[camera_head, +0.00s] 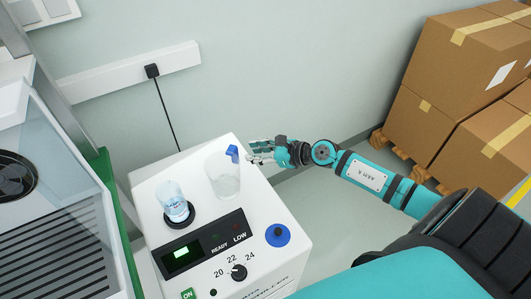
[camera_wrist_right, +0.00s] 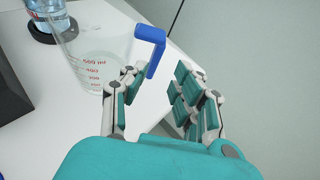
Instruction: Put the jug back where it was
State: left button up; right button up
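The clear jug (camera_head: 222,180) with a blue handle (camera_head: 233,153) stands upright on the white top of the machine, near its back right edge. In the right wrist view the jug (camera_wrist_right: 90,65) shows red volume marks, and its blue handle (camera_wrist_right: 150,36) points towards my fingers. My right gripper (camera_head: 260,154) is just right of the handle. In the wrist view its fingers (camera_wrist_right: 160,92) are spread apart, with the handle's lower end near the gap between them; nothing is gripped. My left gripper is not in view.
A clear vessel (camera_head: 174,202) with a printed label stands on a black round pad (camera_head: 179,221), left of the jug. Cardboard boxes (camera_head: 460,90) stand at right.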

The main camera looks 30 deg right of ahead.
jog(key=shift+v, duration=1.9)
